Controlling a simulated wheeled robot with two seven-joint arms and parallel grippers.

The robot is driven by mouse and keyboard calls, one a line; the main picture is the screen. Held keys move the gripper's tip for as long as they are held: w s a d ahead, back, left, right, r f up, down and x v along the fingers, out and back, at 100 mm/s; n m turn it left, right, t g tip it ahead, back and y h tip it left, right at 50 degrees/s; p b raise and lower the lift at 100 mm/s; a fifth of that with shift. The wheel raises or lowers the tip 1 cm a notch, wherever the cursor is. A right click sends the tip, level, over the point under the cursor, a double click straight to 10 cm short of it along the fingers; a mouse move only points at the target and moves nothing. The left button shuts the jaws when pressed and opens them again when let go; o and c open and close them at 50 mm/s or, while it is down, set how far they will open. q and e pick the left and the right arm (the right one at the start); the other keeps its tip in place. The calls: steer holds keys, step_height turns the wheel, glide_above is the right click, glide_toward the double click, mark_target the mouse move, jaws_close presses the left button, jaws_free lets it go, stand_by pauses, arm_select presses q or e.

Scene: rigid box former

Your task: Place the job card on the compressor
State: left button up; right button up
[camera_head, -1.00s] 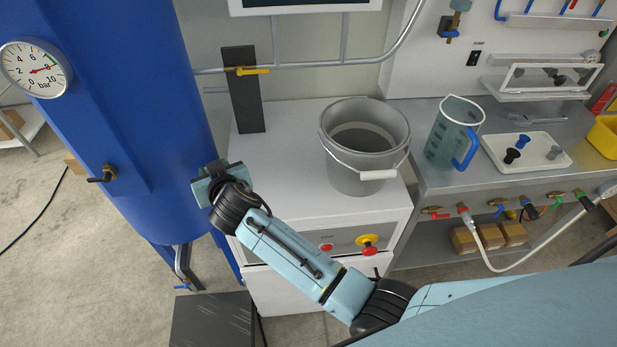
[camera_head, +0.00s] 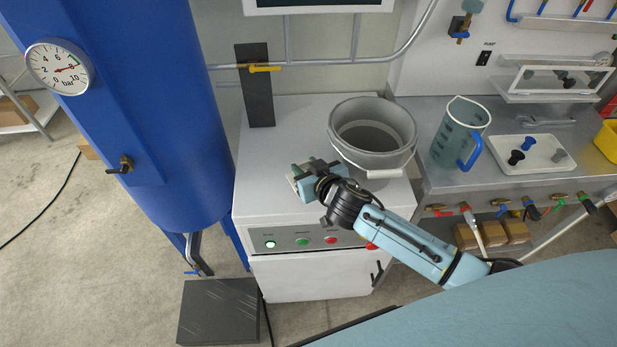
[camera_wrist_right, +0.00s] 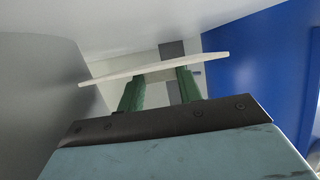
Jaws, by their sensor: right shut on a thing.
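The compressor (camera_head: 285,128) is the white cabinet in the middle of the head view, with buttons and a green lamp on its front. My right gripper (camera_head: 304,177) is over the front part of its top, left of the bucket. In the right wrist view the green fingers (camera_wrist_right: 160,86) are shut on the job card (camera_wrist_right: 152,68), a thin off-white sheet seen nearly edge-on. The head view hardly shows the card behind the gripper. I cannot tell whether the card touches the compressor top. My left gripper is not in view.
A grey bucket (camera_head: 372,130) stands on the right of the compressor top. A dark upright plate (camera_head: 256,88) with a yellow valve handle (camera_head: 264,68) is at its back left. The blue tank (camera_head: 180,150) stands to the left. The top's left part is clear.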

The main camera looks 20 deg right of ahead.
step_height(320, 180, down, 4)
steer(key=shift+r+b, duration=0.25)
steer(key=shift+b, duration=0.3)
steer(key=shift+d+f, duration=0.2)
steer(key=shift+f, duration=0.1)
steer(key=shift+f, duration=0.2)
steer(key=o, duration=1)
steer(key=shift+c, duration=0.2)
steer(key=shift+r, duration=0.15)
